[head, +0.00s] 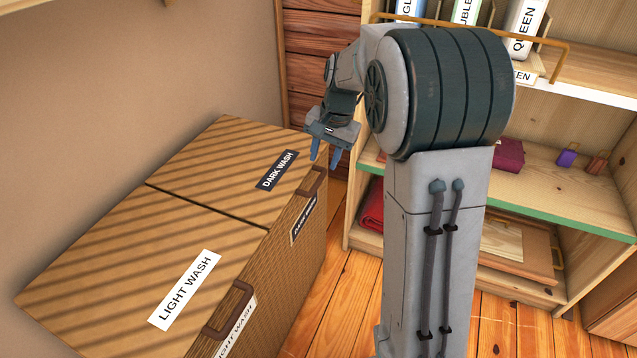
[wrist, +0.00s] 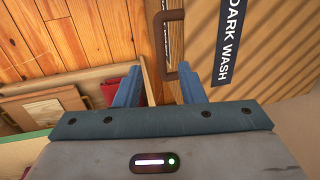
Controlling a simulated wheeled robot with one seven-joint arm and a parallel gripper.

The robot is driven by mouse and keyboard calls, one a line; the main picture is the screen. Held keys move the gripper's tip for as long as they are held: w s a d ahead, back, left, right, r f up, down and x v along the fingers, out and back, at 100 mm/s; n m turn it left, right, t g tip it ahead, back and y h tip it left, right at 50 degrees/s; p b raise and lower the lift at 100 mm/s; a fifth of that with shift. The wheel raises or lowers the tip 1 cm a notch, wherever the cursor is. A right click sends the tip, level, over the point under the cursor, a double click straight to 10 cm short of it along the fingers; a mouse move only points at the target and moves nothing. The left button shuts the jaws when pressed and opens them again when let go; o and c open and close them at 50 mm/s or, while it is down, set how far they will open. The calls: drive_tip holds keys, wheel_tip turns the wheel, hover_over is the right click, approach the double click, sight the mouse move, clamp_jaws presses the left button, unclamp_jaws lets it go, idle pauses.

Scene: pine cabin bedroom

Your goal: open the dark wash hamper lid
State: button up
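The dark wash hamper lid (head: 237,152) is closed flat on the far half of the wicker hamper, with a black "DARK WASH" label. Its brown handle (head: 311,182) sits at the right front edge. My gripper (head: 323,153) is above and just beyond that handle in the head view. The handle (wrist: 170,45) shows ahead of the fingertips, near the right finger, and the dark wash lid (wrist: 270,50) fills the right side. I cannot tell the exact gap to the handle.
The light wash lid (head: 135,270) is closed beside it, nearer me, with its own handle (head: 228,311). Plank floor (head: 335,300) lies between hamper and shelf.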

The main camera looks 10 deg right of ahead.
sight(317, 182)
drive_tip(key=f, duration=0.2)
drive_tip(key=a+f+b, duration=0.1)
drive_tip(key=f, duration=0.2)
drive_tip(key=w+f+b, duration=0.1)
drive_tip(key=f, duration=0.1)
drive_tip(key=shift+a+f, duration=0.15)
drive_tip(key=shift+f, duration=0.1)
drive_tip(key=shift+r, duration=0.1)
clamp_jaws()
